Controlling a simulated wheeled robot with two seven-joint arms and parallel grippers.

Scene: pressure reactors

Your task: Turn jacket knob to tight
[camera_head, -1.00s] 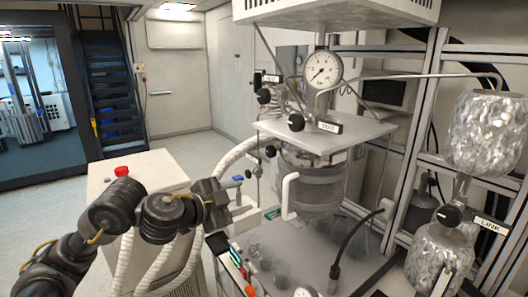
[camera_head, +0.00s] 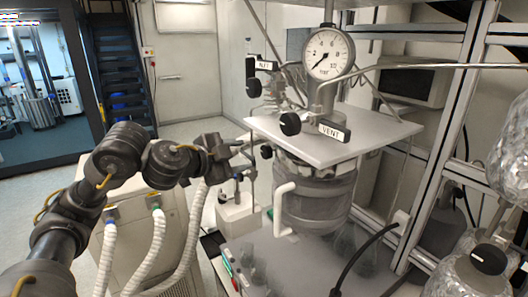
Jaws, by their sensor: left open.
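The jacketed glass vessel (camera_head: 318,200) hangs under a white plate (camera_head: 335,135). A small black knob (camera_head: 266,152) sits at its left, just below the plate edge. No jacket label is readable, so I cannot tell surely that this is the jacket knob. My left gripper (camera_head: 246,155) comes in from the left. It is open, empty, close to the left of this knob, with a small gap in the picture. Whether its fingers touch the fittings behind is unclear. My right gripper is not in view.
Another black knob (camera_head: 490,259) is at right. Metal frame posts stand behind; floor at left is open.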

